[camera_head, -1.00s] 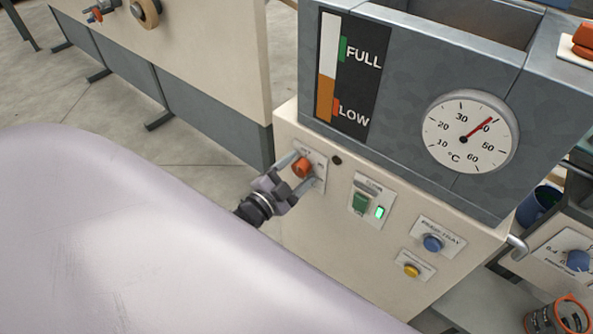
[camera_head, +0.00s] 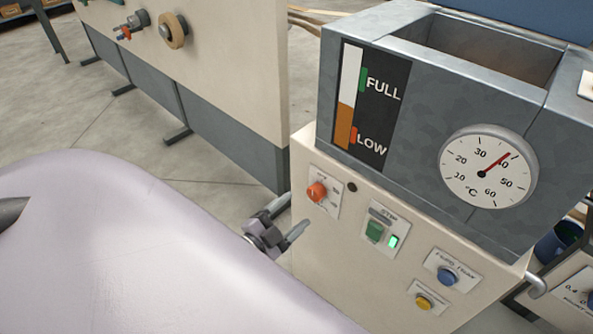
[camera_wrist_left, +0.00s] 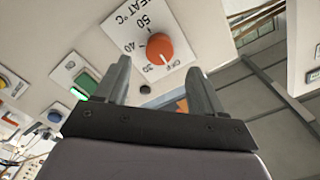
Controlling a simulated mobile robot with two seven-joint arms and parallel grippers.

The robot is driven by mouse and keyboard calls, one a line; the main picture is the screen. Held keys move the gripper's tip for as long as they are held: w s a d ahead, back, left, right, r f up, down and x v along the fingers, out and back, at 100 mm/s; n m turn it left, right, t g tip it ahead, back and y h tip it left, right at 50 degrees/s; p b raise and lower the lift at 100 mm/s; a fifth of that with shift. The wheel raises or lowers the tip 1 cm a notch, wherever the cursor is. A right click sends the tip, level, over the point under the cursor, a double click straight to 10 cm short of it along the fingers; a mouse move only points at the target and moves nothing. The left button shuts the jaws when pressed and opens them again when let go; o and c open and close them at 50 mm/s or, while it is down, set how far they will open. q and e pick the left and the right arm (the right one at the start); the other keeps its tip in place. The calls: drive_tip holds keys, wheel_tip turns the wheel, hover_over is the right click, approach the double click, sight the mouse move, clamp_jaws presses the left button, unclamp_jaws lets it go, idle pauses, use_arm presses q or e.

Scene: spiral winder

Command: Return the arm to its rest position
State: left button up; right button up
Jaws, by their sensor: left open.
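My left gripper (camera_head: 283,222) is open and empty in the head view, just left of and below the orange heat knob (camera_head: 317,192), apart from it. In the left wrist view the open fingers (camera_wrist_left: 158,88) frame empty space, with the orange knob (camera_wrist_left: 160,48) beyond them on its white dial plate. The knob's pointer is near the lower part of the scale, by OFF and 30. My pale arm covers the lower left of the head view and hides the wrist. My right gripper is not in view.
The cream control panel (camera_head: 345,260) carries a green switch (camera_head: 375,231), a lit green lamp (camera_head: 393,241), a blue button (camera_head: 447,276) and a yellow button (camera_head: 424,303). Above it is a grey tank with a dial gauge (camera_head: 488,167). Floor is open at left.

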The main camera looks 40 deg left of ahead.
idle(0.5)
use_arm(q)
drive_tip(key=s+d+r+n+g+h+p, duration=0.1)
drive_tip(key=s+d+n+g+p, duration=0.6)
drive_tip(key=s+d, duration=0.3)
drive_tip(key=shift+s+r+g+p, duration=0.2)
drive_tip(key=shift+s+g+p, duration=0.1)
drive_tip(key=shift+s+p, duration=0.4)
idle(0.6)
